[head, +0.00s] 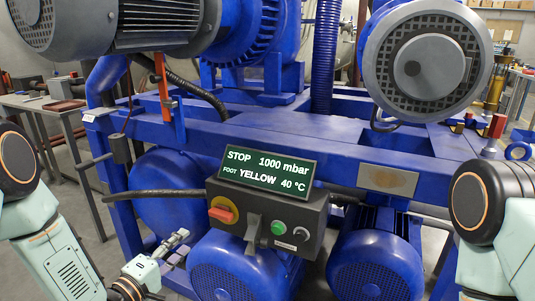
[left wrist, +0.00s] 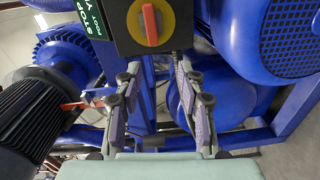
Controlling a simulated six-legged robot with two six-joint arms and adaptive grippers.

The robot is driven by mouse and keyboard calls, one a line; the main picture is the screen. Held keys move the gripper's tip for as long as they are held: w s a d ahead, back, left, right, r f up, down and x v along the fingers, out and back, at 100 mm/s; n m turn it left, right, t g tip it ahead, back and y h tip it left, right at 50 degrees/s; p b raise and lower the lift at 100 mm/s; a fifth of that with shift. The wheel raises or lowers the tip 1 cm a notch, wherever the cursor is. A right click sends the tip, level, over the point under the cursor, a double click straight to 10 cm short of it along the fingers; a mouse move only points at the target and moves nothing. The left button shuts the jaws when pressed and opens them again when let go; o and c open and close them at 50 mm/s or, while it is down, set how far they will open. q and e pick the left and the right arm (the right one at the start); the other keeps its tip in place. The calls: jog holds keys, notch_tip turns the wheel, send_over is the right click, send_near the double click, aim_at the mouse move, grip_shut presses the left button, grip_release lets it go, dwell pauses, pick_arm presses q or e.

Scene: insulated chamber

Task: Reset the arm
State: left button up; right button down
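My left gripper (head: 178,244) is low in the head view, left of the control box and pointing up and right. In the left wrist view its two fingers (left wrist: 157,70) stand apart with nothing between them, so it is open and empty. The fingertips appear just below the dark control box (left wrist: 148,28) with its red and yellow rotary switch; whether they touch it I cannot tell. My right arm shows at the right edge of the head view, but its gripper is out of view.
The control box (head: 264,218) carries a display (head: 268,168) reading STOP, 1000 mbar, YELLOW, 40 °C, plus a green button (head: 278,228). A blue frame (head: 250,127) with motors and pumps fills the middle. A grey table (head: 50,103) stands at the left.

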pick_arm(q)
jog(key=s+d+f+m+g+y+p, duration=0.1)
jog(key=s+f+m+g+y, duration=0.3)
jog(key=s+f+m+g, duration=0.6)
jog(key=s+d+f+m+g+y+p, duration=0.1)
jog(key=s+f+g+p, duration=0.1)
jog(key=s, duration=1.1)
jog(key=s+d+f+m+g+y+p, duration=0.1)
jog(key=s+g, duration=0.3)
jog(key=s, duration=1)
jog(key=shift+s+f+g+p, duration=0.2)
jog(key=shift+f+g+p, duration=0.1)
jog(key=shift+f+p, duration=0.2)
